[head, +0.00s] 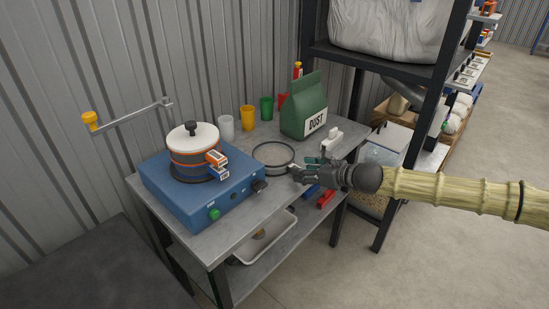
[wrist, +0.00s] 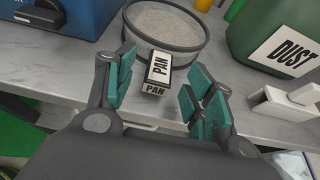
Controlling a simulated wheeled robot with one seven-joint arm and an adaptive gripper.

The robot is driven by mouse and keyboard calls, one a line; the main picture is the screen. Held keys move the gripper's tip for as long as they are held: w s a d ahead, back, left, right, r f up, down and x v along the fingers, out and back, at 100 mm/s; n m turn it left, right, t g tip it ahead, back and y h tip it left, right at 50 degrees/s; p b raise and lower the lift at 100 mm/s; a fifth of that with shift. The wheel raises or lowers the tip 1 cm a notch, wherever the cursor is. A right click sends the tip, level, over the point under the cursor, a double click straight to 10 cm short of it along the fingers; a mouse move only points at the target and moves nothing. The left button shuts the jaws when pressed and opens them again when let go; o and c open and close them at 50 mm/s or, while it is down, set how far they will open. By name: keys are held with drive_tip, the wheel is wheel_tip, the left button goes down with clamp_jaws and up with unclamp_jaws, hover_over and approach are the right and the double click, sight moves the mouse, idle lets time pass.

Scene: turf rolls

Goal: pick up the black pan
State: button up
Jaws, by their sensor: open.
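The pan (head: 273,154) is a round, shallow vessel with a black rim and a pale grey inside, resting on the grey bench. In the wrist view the pan (wrist: 168,51) lies just ahead of my gripper, and a white block labelled PAN (wrist: 158,70) sticks out from its near side. My gripper (wrist: 160,92) is open, with teal pads on either side of the space in front of that block; nothing is held. In the head view my gripper (head: 305,169) is just right of the pan, and hides part of its near side.
A blue machine (head: 205,190) with stacked rings (head: 196,153) stands left of the pan. A green DUST bag (head: 307,108) and several coloured cups, including a yellow cup (head: 247,118), stand behind. A white block-like item (head: 331,140) sits right. A rack post (head: 413,150) rises beyond the bench.

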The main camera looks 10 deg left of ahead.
drive_tip(key=shift+x, duration=1.2)
clamp_jaws()
drive_tip(key=shift+r, duration=0.15)
drive_tip(key=shift+r, duration=1.55)
drive_tip(key=s+d+r+b, duration=0.1)
drive_tip(key=s+d+b, duration=0.2)
drive_tip(key=s+d, duration=0.6)
drive_tip(key=s, duration=0.4)
drive_tip(key=shift+r, duration=0.3)
drive_tip(key=shift+d, duration=0.15)
